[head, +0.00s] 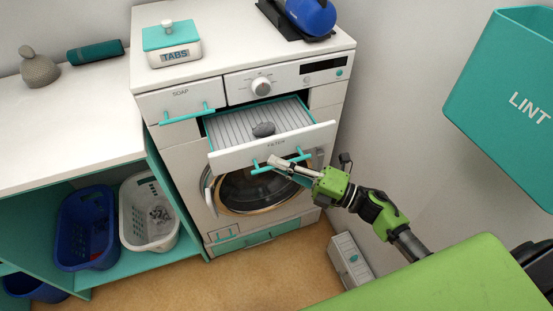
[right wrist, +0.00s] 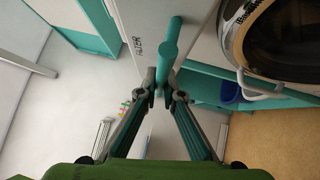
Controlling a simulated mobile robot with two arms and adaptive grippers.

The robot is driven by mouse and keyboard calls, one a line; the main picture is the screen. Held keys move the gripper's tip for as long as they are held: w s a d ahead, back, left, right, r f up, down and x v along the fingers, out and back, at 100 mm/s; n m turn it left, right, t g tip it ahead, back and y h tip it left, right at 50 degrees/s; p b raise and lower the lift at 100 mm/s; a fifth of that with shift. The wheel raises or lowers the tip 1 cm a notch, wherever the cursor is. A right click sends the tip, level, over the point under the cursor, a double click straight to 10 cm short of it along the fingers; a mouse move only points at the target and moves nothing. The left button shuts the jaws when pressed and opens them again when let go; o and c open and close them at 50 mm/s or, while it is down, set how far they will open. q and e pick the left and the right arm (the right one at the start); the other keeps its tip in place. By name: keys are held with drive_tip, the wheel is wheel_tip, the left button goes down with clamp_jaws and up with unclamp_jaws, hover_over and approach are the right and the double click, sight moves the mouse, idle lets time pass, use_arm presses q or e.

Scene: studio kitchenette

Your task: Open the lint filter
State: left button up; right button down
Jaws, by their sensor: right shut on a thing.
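The lint filter (head: 235,155) is a drawer with a white front marked FILTER and a ribbed grey tray in a teal frame. It stands pulled out of the washing machine's upper front. A grey lump of lint (head: 263,129) lies on the tray. My right gripper (head: 278,163) is shut on the filter's teal bar handle (head: 259,169). The handle also shows between the fingers in the right wrist view (right wrist: 169,45). My left gripper is not in view.
The SOAP drawer (head: 166,101) is shut, left of the filter. The round washer door (head: 240,190) is below. A teal LINT bin (head: 505,90) hangs at the right. A small white box (head: 350,260) stands on the floor.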

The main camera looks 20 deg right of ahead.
drive_tip(key=shift+s, duration=0.15)
drive_tip(key=c, duration=2.2)
unclamp_jaws()
drive_tip(key=shift+o, duration=0.2)
drive_tip(key=shift+d, duration=0.1)
drive_tip(key=v, duration=0.7)
drive_tip(key=shift+d, duration=0.2)
drive_tip(key=shift+s+f, duration=0.1)
drive_tip(key=shift+s, duration=0.05)
